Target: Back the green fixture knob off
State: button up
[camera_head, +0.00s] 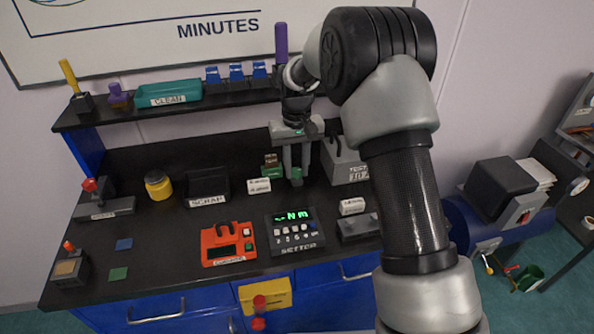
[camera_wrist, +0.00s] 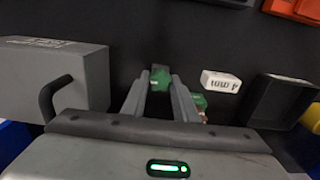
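The green fixture knob (camera_head: 296,174) is at the rear middle of the bench, below my gripper (camera_head: 296,168). In the wrist view the green knob (camera_wrist: 160,78) shows between the two fingertips of my gripper (camera_wrist: 160,77), beside a dark block. The fingers point down toward it and stand apart, wider than the knob. I see no clear contact, and the exact height of the tips over the knob is hard to judge. A green and tan piece (camera_head: 271,166) stands just left of the knob; in the wrist view it is partly hidden behind a finger.
A grey box (camera_head: 345,168) stands close right of my gripper. A white label block (camera_head: 258,186) and a black scrap tray (camera_head: 208,188) are to the left. An orange device (camera_head: 227,243) and a setter with green display (camera_head: 294,230) sit in front. A shelf (camera_head: 140,115) runs behind.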

jog(key=c, duration=0.5)
jog(key=shift+o, duration=0.2)
jog(key=n, duration=0.4)
jog(key=shift+n, duration=0.4)
jog(key=n+p, duration=0.1)
jog(key=n, duration=0.3)
jog(key=shift+n, duration=0.3)
jog(key=shift+s+n+p, duration=0.1)
jog(key=shift+n+p, duration=0.3)
jog(key=shift+n, duration=0.6)
jog(key=n, duration=0.2)
jog(key=shift+n, duration=0.3)
